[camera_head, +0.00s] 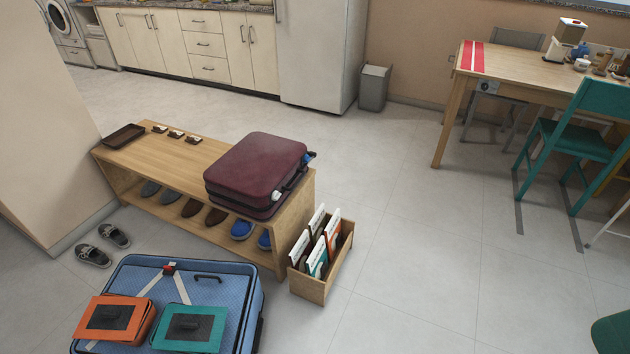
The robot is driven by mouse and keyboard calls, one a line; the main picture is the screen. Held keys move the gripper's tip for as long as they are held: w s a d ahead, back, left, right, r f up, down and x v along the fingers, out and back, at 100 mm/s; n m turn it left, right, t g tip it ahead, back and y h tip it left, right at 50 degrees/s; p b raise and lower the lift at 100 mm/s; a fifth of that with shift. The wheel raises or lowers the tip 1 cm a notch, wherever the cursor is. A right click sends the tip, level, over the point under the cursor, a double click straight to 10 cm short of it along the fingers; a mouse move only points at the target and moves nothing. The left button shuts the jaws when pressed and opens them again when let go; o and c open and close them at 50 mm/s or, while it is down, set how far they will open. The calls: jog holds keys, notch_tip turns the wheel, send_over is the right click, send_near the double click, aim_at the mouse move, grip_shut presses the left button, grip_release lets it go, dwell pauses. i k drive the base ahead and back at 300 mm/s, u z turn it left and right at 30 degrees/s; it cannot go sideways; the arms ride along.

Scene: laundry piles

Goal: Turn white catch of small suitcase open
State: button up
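A small maroon suitcase (255,165) lies flat and closed on the right end of a wooden shoe bench. A small white catch (277,195) shows on its front right side, close to a dark handle (296,180). The catch is too small to tell its exact position. A bit of something blue (311,155) shows at the suitcase's right back edge. My gripper is not in view.
The bench (165,153) holds shoes below and a brown tray (124,137) on top. An open blue suitcase (205,290) lies in front, and a wooden file box (312,286) stands by the bench's right end. Floor (410,220) to the right is clear.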

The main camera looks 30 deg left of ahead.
aim_at(276, 196)
jog(key=u, duration=0.25)
jog(key=i, duration=1.15)
jog(key=u, duration=0.85)
jog(key=i, duration=0.5)
jog(key=u, duration=0.3)
